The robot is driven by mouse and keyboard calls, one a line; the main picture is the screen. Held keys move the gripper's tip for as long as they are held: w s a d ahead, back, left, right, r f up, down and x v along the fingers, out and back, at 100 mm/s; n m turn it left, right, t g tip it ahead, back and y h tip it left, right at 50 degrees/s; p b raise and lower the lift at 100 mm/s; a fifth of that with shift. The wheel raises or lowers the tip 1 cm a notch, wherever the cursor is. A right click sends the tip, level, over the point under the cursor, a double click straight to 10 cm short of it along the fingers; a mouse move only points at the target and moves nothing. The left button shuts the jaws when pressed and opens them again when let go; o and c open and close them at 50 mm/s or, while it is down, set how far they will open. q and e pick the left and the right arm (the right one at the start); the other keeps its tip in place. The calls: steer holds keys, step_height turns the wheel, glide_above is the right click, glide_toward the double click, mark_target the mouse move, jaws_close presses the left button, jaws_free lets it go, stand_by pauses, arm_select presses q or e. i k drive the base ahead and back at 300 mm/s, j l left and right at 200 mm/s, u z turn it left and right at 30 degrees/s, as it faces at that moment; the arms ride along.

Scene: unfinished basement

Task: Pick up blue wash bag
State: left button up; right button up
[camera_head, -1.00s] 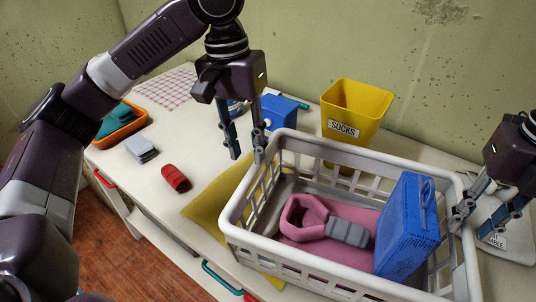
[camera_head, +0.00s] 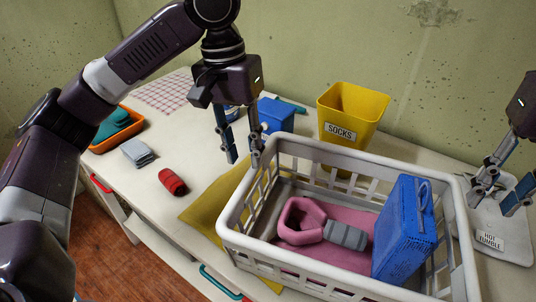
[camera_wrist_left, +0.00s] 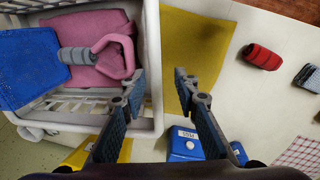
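The blue wash bag (camera_head: 405,240) stands upright at the right end of a light grey laundry basket (camera_head: 233,222), with a loop on its upper edge. Part of it also shows at the left of the left wrist view (camera_wrist_left: 30,70). My left gripper (camera_head: 240,158) is open and empty at the basket's back left corner, with one finger close to the rim; its spread fingers show in the left wrist view (camera_wrist_left: 160,82). My right gripper (camera_head: 493,203) is open and empty just right of the basket, apart from the bag.
The basket also holds a pink cloth (camera_head: 345,257) and a pink loop-shaped item with a grey grip (camera_head: 345,235). A yellow SOCKS bin (camera_head: 353,108) and a blue box (camera_head: 275,114) stand behind. A red roll (camera_head: 172,181) and grey cloth (camera_head: 138,153) lie left.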

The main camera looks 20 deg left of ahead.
mark_target(405, 233)
steer(key=k, duration=2)
